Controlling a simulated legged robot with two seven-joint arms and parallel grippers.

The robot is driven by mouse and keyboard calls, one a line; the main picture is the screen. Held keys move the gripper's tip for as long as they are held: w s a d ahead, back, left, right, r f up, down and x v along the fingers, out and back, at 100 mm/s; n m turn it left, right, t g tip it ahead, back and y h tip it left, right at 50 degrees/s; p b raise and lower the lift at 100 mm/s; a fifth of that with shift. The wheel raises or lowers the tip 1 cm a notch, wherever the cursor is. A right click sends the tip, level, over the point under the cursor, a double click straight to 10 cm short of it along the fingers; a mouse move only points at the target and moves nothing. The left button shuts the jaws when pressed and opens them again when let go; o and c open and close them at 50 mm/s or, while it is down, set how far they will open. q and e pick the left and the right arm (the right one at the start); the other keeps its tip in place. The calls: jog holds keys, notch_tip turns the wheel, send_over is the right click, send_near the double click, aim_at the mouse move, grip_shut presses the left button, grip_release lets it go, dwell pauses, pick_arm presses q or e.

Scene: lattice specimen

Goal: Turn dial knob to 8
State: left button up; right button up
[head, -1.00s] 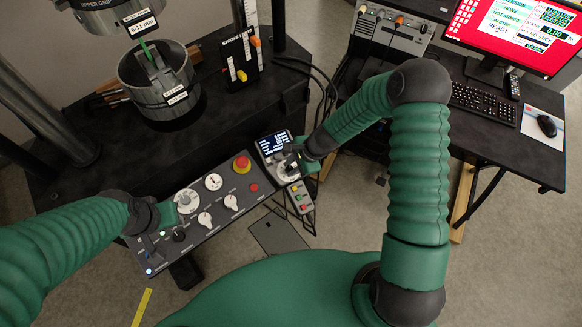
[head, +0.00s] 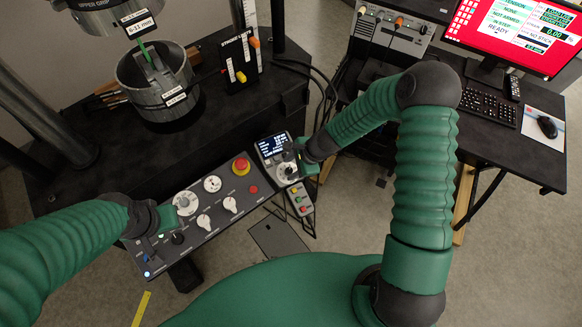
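A handheld controller (head: 272,146) with a lit screen stands at the right end of the grey control panel. A round pale dial knob (head: 285,172) is on it below the screen. My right gripper (head: 293,167) is at this knob and partly covers it; whether its fingers are closed on the knob cannot be made out. The control panel (head: 213,237) also carries a round white dial (head: 185,202) and smaller white knobs (head: 204,221). My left gripper (head: 164,222) is over the panel's left end, beside the white dial; its fingers are too small and dark to read. Dial numbers are not legible.
A red emergency button (head: 241,165) sits on the panel near the controller. A small button box (head: 300,201) lies below the controller, with cables beside it. A test machine grip (head: 160,90) stands behind. A desk (head: 480,132) with monitor and keyboard is at right.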

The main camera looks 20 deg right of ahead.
jog(key=shift+s, duration=0.1)
jog(key=p+v, duration=0.1)
jog(key=v, duration=1.5)
jog(key=shift+r, duration=0.25)
jog(key=shift+d, duration=0.15)
dwell(0.6)
